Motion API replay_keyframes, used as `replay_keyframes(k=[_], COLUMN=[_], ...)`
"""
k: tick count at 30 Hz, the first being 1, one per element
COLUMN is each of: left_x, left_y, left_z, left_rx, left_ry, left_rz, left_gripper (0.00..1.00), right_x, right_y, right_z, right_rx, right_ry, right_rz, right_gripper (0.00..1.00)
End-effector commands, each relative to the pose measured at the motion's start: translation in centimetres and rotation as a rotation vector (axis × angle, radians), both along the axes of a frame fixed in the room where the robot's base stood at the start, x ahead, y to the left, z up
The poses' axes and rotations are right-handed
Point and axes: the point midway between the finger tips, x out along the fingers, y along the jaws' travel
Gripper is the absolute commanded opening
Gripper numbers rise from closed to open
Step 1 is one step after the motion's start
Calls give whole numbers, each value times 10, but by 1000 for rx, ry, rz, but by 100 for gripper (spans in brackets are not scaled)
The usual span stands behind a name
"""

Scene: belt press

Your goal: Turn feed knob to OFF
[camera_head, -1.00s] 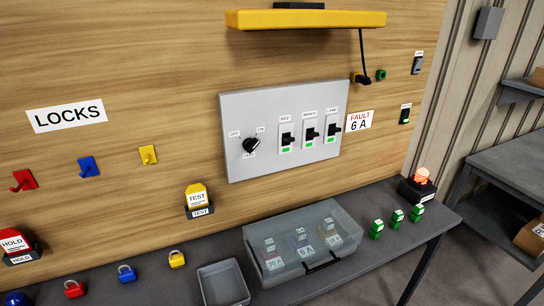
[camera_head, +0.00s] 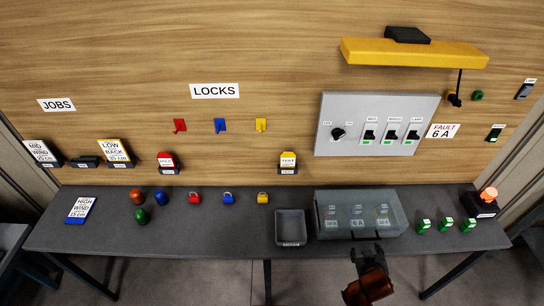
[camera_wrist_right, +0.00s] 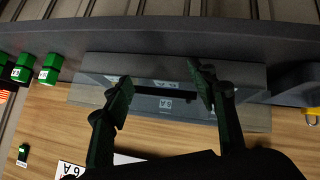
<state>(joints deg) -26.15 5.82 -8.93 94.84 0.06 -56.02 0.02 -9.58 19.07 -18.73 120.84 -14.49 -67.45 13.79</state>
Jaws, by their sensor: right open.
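The feed knob (camera_head: 338,133) is a black rotary knob at the left of the grey switch panel (camera_head: 330,108) on the wooden wall. Its small labels are too small to read now; a second ago its pointer leaned to the upper right, toward ON. My right gripper (camera_head: 367,253) is low in the head view, in front of the table edge, below and well away from the knob. In the right wrist view the gripper (camera_wrist_right: 160,85) has its fingers apart with nothing held between them. The knob is not visible there. My left gripper is not in view.
A clear lidded box (camera_head: 395,232) stands on the table below the panel; it also shows behind the fingers in the wrist view (camera_wrist_right: 240,75). Beside it are a grey tray (camera_head: 290,241) and green blocks (camera_head: 446,226). A yellow shelf (camera_head: 415,54) juts out above the panel.

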Motion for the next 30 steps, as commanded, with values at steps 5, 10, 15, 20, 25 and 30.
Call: replay_keyframes(k=[5,10,15,20,25,30], left_x=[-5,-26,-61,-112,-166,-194], left_y=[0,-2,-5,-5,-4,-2], left_z=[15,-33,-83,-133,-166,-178], left_rx=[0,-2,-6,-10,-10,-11], left_ry=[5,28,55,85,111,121], left_rz=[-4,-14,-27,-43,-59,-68], left_gripper=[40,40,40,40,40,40], right_x=[28,73,121,173,212,228], right_y=[9,22,39,64,88,100], right_z=[79,113,154,211,263,287], right_rx=[-34,-90,-159,-248,-334,-377], right_ry=[-103,-219,-350,-506,-639,-697], right_rz=[25,75,144,240,339,391], right_gripper=[52,52,52,52,52,52])
